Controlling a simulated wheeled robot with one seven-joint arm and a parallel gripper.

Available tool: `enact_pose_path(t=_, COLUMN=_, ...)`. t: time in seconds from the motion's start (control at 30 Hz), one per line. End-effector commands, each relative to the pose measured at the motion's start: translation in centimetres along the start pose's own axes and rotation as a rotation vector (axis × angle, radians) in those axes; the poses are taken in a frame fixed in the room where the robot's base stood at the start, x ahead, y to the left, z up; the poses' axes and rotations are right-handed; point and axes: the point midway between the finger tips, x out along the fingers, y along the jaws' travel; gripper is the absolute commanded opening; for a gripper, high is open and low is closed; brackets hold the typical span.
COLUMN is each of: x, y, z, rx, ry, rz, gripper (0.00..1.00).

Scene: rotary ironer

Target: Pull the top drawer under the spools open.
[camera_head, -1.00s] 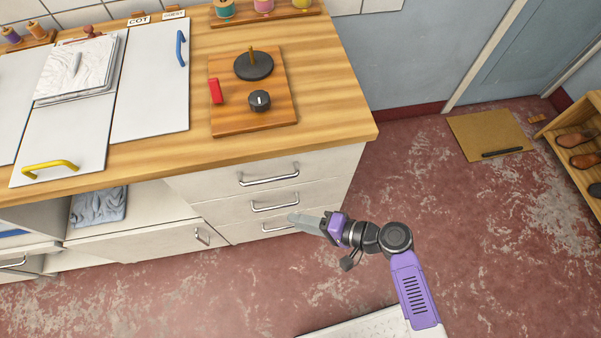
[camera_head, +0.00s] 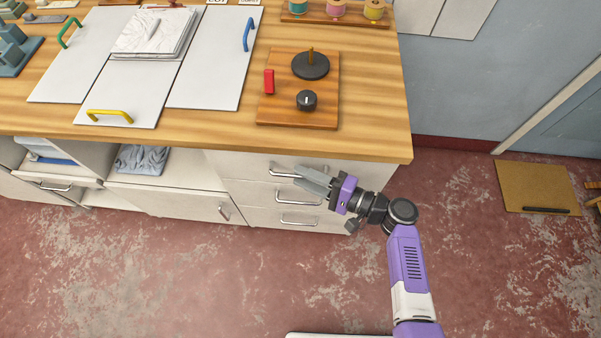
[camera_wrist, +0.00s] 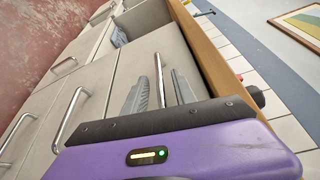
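The top drawer (camera_head: 249,163) is the uppermost of three pale drawers under the right end of the wooden counter, below the spools (camera_head: 336,9). It looks shut. Its silver bar handle (camera_head: 281,173) is partly hidden by my gripper (camera_head: 303,176) in the head view. In the wrist view, the handle (camera_wrist: 159,80) shows between the two grey fingers of my gripper (camera_wrist: 158,77), with a gap on each side. The fingers are open and point at the drawer front. Whether they touch the handle cannot be told.
Two lower drawers have similar handles, such as the bottom one (camera_head: 299,220). The counter edge (camera_head: 400,157) overhangs just above my gripper. A board with a red switch and black knob (camera_head: 307,100) sits on top. An open shelf (camera_head: 160,180) is left. The floor in front is clear.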

Motion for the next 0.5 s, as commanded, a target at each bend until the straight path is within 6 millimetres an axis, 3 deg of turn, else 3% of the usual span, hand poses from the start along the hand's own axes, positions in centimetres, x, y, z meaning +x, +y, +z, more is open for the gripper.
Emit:
enact_pose_path(t=0.13, x=1.11, y=-0.02, z=0.03, rx=0.0, ry=-0.001, rz=0.0, gripper=0.33)
enact_pose_path(t=0.43, x=1.32, y=0.02, z=0.0, rx=-0.001, ry=0.001, rz=0.0, gripper=0.33)
enact_pose_path(t=0.5, x=1.31, y=0.03, z=0.0, rx=-0.001, ry=0.001, rz=0.0, gripper=0.19)
